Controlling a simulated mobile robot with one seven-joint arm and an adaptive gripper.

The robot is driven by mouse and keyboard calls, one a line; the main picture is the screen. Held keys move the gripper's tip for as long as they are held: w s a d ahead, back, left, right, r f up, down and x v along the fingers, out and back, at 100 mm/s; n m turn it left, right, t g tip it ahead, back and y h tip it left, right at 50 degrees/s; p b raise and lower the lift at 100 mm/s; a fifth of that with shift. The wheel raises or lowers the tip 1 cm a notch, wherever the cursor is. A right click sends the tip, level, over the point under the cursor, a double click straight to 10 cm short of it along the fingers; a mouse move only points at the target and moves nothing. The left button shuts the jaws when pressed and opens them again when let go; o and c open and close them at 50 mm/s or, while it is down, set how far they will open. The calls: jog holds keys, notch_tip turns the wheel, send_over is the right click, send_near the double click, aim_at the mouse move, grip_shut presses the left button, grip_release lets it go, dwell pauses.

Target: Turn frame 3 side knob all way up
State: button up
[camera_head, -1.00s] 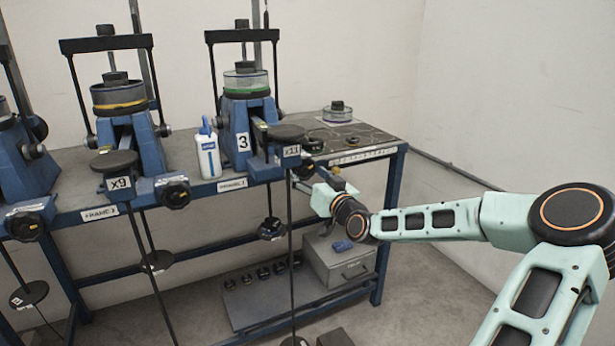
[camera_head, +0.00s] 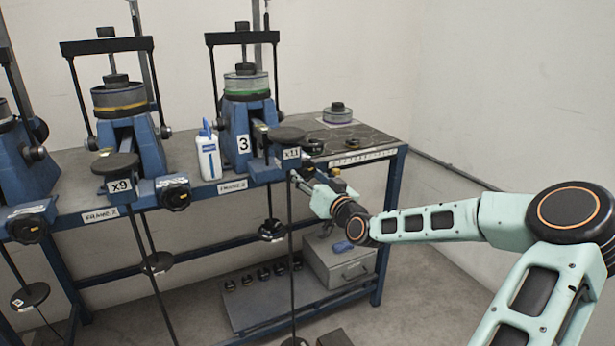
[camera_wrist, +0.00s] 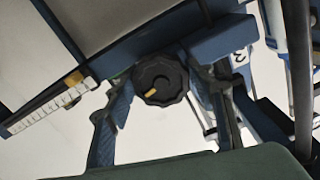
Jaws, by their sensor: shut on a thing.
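The frame 3 stand (camera_head: 236,118) is blue, with a "3" label and a clear, green-banded cell (camera_head: 246,85) on top. Its side knob (camera_wrist: 162,76) is black and ribbed, with a yellow mark toward its lower left in the wrist view. My gripper (camera_wrist: 160,92) has one finger on each side of the knob and is shut on it. The knob is mostly hidden there.
A white bottle (camera_head: 208,158) stands left of frame 3. Frame 2, with its x9 disc (camera_head: 115,163) and own knob (camera_head: 174,192), is farther left. A hanger rod drops below x11, close to my gripper. A grey box (camera_head: 340,262) sits on the lower shelf.

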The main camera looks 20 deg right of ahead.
jog(key=o, duration=1.2)
jog(key=shift+c, duration=0.2)
jog(key=shift+s, duration=0.1)
jog(key=s, duration=1.2)
jog(key=shift+d, duration=0.2)
jog(key=shift+w, duration=0.1)
